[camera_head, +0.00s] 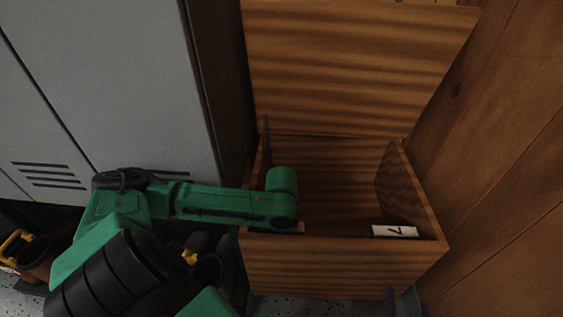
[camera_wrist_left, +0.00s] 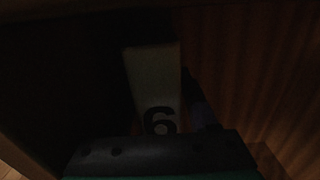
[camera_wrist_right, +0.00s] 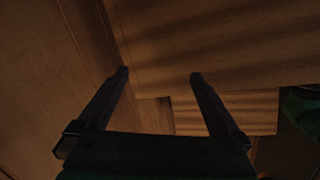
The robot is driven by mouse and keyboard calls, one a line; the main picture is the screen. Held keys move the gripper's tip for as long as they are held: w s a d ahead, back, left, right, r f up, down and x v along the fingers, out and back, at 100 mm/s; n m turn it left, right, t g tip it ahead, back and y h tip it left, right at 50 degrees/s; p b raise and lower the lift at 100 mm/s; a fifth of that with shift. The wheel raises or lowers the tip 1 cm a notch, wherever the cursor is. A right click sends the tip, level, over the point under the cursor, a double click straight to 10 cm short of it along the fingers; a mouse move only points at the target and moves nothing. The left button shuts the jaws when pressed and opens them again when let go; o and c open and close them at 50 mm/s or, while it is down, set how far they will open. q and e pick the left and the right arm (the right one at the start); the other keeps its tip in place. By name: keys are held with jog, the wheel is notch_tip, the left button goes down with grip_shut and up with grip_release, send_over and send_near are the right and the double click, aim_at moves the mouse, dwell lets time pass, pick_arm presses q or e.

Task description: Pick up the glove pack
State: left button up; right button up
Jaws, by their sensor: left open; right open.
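An open wooden chest (camera_head: 340,268) stands ahead in the head view. My left arm reaches over its front left, and its gripper is hidden inside. In the dark left wrist view a pale block marked 6 (camera_wrist_left: 155,75) lies straight ahead of my left gripper (camera_wrist_left: 165,90); one dark finger shows faintly beside its right side. A white-topped item with a black mark like a 7 (camera_head: 394,231) lies in the chest's front right corner. I cannot tell which is the glove pack. My right gripper (camera_wrist_right: 160,75) is open and empty, low outside the chest front in the head view (camera_head: 405,302).
The raised lid (camera_head: 350,65) stands at the back. Grey lockers (camera_head: 110,80) close off the left and a wood-panelled wall (camera_head: 510,170) the right. Dark items with yellow parts (camera_head: 14,245) are on the floor at left. The chest's middle looks empty.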

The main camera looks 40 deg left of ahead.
pick_arm(q)
jog(key=shift+f, duration=0.2)
grip_shut()
jog(key=shift+r, duration=0.2)
